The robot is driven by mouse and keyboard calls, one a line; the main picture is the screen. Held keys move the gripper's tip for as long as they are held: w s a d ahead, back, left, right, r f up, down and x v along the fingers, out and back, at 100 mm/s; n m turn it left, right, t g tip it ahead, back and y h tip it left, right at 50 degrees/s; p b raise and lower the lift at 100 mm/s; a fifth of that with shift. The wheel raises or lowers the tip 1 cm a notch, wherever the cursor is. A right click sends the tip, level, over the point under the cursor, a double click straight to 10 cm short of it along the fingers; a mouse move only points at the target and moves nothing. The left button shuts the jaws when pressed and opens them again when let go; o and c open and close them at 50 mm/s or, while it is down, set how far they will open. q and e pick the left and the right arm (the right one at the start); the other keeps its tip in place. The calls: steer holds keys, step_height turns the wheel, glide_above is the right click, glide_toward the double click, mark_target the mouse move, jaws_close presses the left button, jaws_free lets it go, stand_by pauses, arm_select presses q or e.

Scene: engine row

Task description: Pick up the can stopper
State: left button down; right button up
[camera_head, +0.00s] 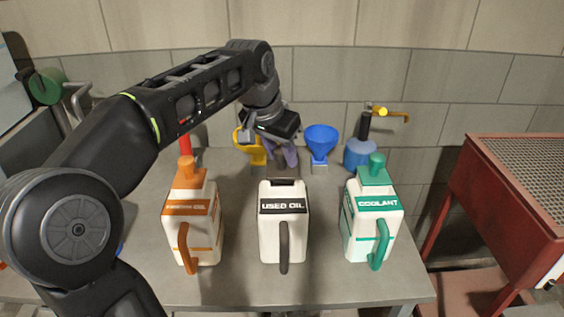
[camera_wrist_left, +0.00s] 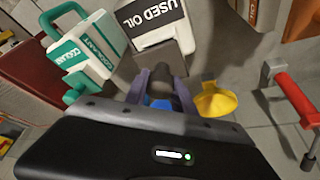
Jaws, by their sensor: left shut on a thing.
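The white USED OIL can (camera_head: 283,222) with a black handle stands upright in the middle of the grey table; it also shows at the top of the left wrist view (camera_wrist_left: 165,52). My left gripper (camera_head: 282,156) reaches over from behind the can's top, fingers down. In the left wrist view its two purple-grey fingers (camera_wrist_left: 161,92) are shut on a dark, rounded can stopper (camera_wrist_left: 160,80). In the head view the stopper is mostly hidden by the gripper. I cannot tell whether it still touches the can. My right gripper is not in view.
An orange-trimmed oil can (camera_head: 203,229) stands left and a teal COOLANT can (camera_head: 362,219) right, both with stoppers. Behind are a yellow funnel (camera_head: 256,150), a blue funnel (camera_head: 321,140) and a blue pump can (camera_head: 359,154). A red cabinet (camera_head: 467,185) stands at the right.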

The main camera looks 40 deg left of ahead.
arm_select(q)
step_height(320, 180, up, 8)
steer(key=shift+f, duration=0.1)
stand_by(0.5)
steer(key=c, duration=1.6)
jaws_free()
jaws_close()
steer(key=shift+p, duration=0.35)
steer(key=shift+r+p, duration=2.35)
steer(key=shift+r, duration=0.15)
